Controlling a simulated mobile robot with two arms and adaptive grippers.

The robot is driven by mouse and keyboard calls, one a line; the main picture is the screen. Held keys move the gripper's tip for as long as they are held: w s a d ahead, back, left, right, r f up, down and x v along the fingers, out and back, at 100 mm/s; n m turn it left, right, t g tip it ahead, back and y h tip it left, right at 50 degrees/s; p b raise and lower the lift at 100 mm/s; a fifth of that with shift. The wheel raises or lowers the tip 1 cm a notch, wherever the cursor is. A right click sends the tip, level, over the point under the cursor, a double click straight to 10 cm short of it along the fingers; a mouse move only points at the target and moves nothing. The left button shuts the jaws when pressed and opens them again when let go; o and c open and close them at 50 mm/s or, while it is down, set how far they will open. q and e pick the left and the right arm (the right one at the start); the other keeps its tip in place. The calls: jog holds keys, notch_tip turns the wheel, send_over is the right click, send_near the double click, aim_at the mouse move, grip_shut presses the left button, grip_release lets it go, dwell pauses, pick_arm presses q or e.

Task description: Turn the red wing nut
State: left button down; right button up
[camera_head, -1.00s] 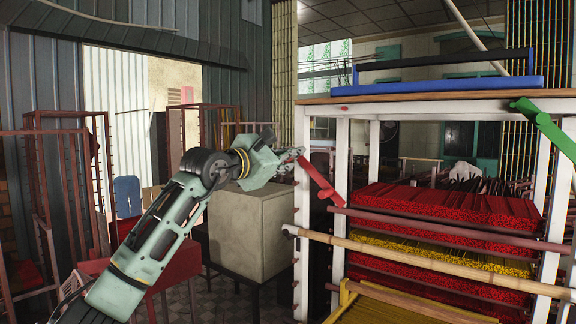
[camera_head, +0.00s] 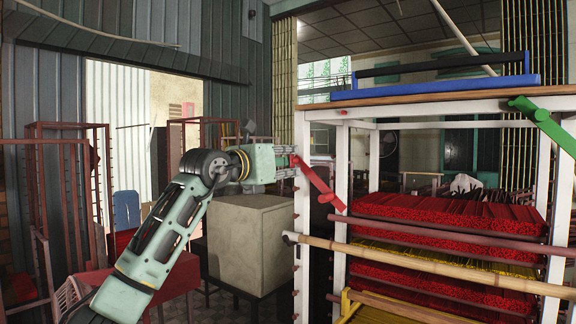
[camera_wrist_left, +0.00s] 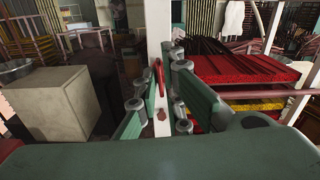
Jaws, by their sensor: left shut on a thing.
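The red wing nut (camera_head: 318,183) is on the white front-left post of the rack (camera_head: 302,240), its long wings slanting from upper left to lower right. A green wing nut (camera_head: 541,122) is at the rack's right side. My left gripper (camera_head: 291,171) comes in from the left and is shut on the red wing nut near its upper left end. In the left wrist view, the red wing nut (camera_wrist_left: 159,74) shows edge-on as a narrow strip against the white post, between the fingers of my left gripper (camera_wrist_left: 160,95). The exact finger contact is hard to see. My right gripper is not in view.
The rack holds stacked layers of red incense (camera_head: 450,212). A bamboo pole (camera_head: 430,262) crosses its front. A blue tray (camera_head: 430,88) lies on top. A beige box (camera_head: 248,240) stands behind my left arm, and red frames (camera_head: 70,180) stand farther left.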

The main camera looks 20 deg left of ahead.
pick_arm(q)
jog(key=shift+f+n, duration=0.2)
jog(key=shift+n, duration=0.1)
dwell(0.4)
jog(key=c, duration=1.9)
grip_release()
jog(key=shift+r, duration=0.15)
jog(key=shift+o, duration=0.2)
jog(key=shift+s, duration=0.1)
jog(key=v, duration=1.1)
jog(key=shift+s+a, duration=0.15)
jog(key=shift+s, duration=0.25)
